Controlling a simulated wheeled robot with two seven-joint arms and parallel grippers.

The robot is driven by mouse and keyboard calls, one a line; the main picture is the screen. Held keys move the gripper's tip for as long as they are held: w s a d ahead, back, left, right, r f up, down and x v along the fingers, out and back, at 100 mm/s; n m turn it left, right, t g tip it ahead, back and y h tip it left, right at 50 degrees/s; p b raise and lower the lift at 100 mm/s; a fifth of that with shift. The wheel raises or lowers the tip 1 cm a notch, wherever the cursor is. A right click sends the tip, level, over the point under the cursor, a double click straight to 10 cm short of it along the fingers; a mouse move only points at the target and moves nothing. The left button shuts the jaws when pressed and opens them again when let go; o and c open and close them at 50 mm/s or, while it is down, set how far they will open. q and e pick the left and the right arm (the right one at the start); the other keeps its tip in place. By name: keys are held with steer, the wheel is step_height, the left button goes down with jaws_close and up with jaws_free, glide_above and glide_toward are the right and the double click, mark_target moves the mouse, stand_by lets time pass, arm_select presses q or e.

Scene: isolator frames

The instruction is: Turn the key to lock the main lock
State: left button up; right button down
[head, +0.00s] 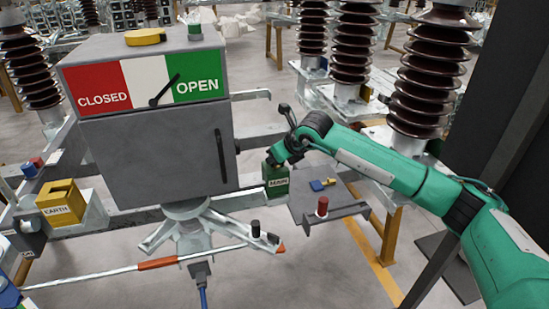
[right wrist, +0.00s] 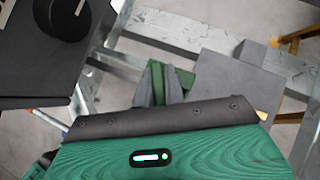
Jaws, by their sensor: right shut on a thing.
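The main lock is a green block labelled MAIN (head: 277,181), mounted right of the grey cabinet (head: 160,155) in the head view. My right gripper (head: 274,160) reaches it from the right and is shut at its top. In the right wrist view the grey fingers (right wrist: 160,88) stand against the green lock (right wrist: 183,72). The key is hidden between the fingers and the lock, so its angle cannot be told. The cabinet's black pointer (head: 165,90) leans toward the green OPEN field. My left gripper is not in view.
A grey shelf (head: 345,212) right of the lock bears a blue padlock-like piece (head: 317,185) and a red knob (head: 322,206). A yellow EARTH block (head: 60,203) sits at the left. Brown insulators (head: 435,75) stand behind my right arm. A red-and-white rod (head: 158,264) crosses below the cabinet.

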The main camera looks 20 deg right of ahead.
steer(key=shift+f+m+h+b, duration=0.25)
steer(key=shift+m+h+b, duration=0.15)
steer(key=shift+m+b, duration=0.15)
steer(key=shift+r+m+t, duration=0.15)
steer(key=shift+m+t, duration=0.15)
steer(key=shift+m, duration=0.15)
steer(key=shift+m+h+b, duration=0.6)
steer(key=shift+h+b, duration=0.1)
steer(key=shift+b, duration=0.1)
steer(key=shift+m+h+b, duration=0.3)
steer(key=shift+m+h, duration=0.1)
steer(key=shift+m, duration=0.2)
steer(key=shift+m+h+b, duration=0.4)
steer(key=shift+m+b, duration=0.2)
steer(key=shift+b, duration=0.05)
steer(key=shift+m+h, duration=0.5)
steer(key=shift+m, duration=0.1)
steer(key=shift+m+h+b, duration=0.5)
steer(key=shift+m+b, duration=0.2)
steer(key=shift+b, duration=0.15)
steer(key=shift+d+m+h, duration=0.1)
steer(key=shift+m+h, duration=0.2)
steer(key=shift+m, duration=0.1)
steer(key=c, duration=1.2)
jaws_free()
steer(key=shift+r, duration=0.1)
